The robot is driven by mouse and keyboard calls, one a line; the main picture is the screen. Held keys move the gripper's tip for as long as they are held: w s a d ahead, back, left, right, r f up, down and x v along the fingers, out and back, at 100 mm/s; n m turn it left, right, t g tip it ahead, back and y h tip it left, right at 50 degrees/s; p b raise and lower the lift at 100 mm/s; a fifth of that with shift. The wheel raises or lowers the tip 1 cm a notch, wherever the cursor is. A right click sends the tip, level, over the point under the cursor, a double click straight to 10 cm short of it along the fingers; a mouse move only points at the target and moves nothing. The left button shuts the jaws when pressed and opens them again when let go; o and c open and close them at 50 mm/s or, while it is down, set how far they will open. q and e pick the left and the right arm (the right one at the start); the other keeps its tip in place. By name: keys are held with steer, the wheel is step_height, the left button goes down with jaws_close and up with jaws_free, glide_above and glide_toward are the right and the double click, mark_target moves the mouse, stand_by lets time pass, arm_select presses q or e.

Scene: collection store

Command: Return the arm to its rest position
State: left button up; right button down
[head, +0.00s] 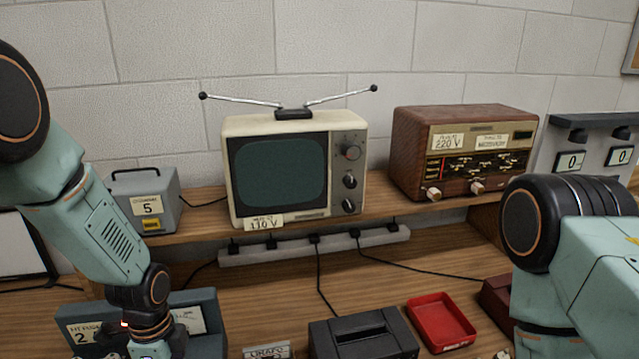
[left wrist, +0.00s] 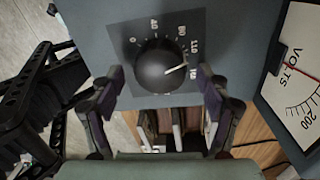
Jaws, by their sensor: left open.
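My left arm (head: 105,235) comes down at the left of the head view, over a blue-grey box (head: 207,305) with paper labels. Its gripper is below the frame there. In the left wrist view my left gripper (left wrist: 159,82) is open, one finger on each side of a round black knob (left wrist: 160,70) on a scaled dial plate. Gaps show between fingers and knob; how far the tips stand off the panel I cannot tell. The knob's white line points to upper right. My right arm (head: 600,265) is at the right of the head view; its gripper is out of view.
A cream television (head: 236,125) and brown radio (head: 410,150) stand on a raised shelf, with a grey box (head: 165,185) at left. A power strip (head: 290,250) runs below. A black device (head: 365,335) and red tray (head: 440,322) sit in front. A voltmeter (left wrist: 300,65) is beside the knob.

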arm_select(q)
steer(key=shift+f, duration=0.1)
stand_by(0.3)
step_height(320, 180, up, 12)
step_height(320, 180, down, 12)
steer(key=shift+s+f, duration=0.1)
steer(key=shift+f, duration=0.05)
steer(key=shift+n, duration=0.4)
steer(key=n, duration=0.4)
steer(key=shift+b, duration=0.35)
steer(key=n, duration=0.5)
steer(key=shift+a+n+h, duration=0.1)
steer(key=shift+n+h, duration=0.2)
steer(key=n, duration=0.5)
steer(key=shift+t, duration=0.4)
steer(key=n, duration=0.5)
steer(key=shift+n+p, duration=0.3)
steer(key=shift+p, duration=0.1)
